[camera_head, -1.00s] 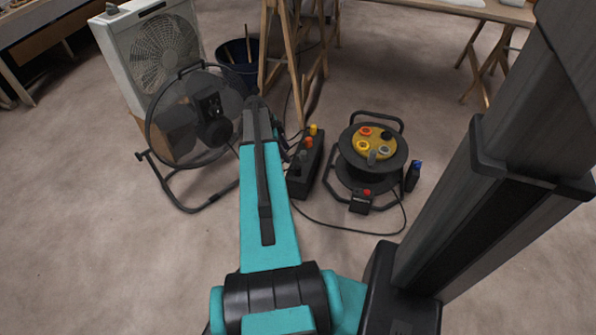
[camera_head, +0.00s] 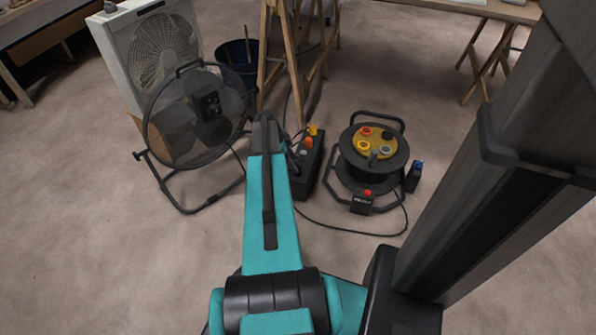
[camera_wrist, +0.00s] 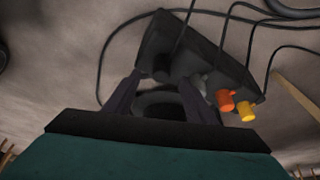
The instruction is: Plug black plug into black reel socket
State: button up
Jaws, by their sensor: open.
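The black plug (camera_wrist: 161,67) sits upright on a dark power strip (camera_head: 306,178), which also shows in the wrist view (camera_wrist: 215,65). My gripper (camera_wrist: 165,76) is open, its two fingers spread on either side of the black plug. I cannot tell whether they touch it. The arm hides the black plug in the head view. The cable reel (camera_head: 372,184) stands right of the strip. Its yellow face has several coloured sockets. The black reel socket (camera_head: 387,135) is at the upper right of that face and looks empty.
An orange plug (camera_wrist: 226,100), a yellow plug (camera_wrist: 247,111) and a grey plug (camera_wrist: 197,80) stand in the same strip. A floor fan (camera_head: 197,115) is to the left. A wooden trestle (camera_head: 275,60) stands behind. A black cable (camera_head: 340,229) loops across the floor.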

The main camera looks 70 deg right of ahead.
aim_at(298, 167)
jog(key=shift+b+x, duration=1.35)
jog(key=shift+x, duration=1.25)
jog(key=shift+d, duration=0.1)
jog(key=c, duration=1.1)
jog(key=shift+r, duration=0.15)
jog(key=shift+r+p, duration=0.65)
jog(key=shift+r, duration=0.25)
notch_tip(298, 167, up, 2)
jog(key=shift+p, duration=0.55)
jog(key=w+a+p, duration=0.1)
jog(key=a, duration=0.4)
jog(key=w+a+p, duration=0.1)
jog(key=a, duration=0.4)
jog(key=w+a+r+p, duration=0.1)
jog(key=a, duration=0.4)
jog(key=shift+w+a+p, duration=0.2)
jog(key=shift+a+p, duration=0.1)
jog(key=shift+a, duration=0.05)
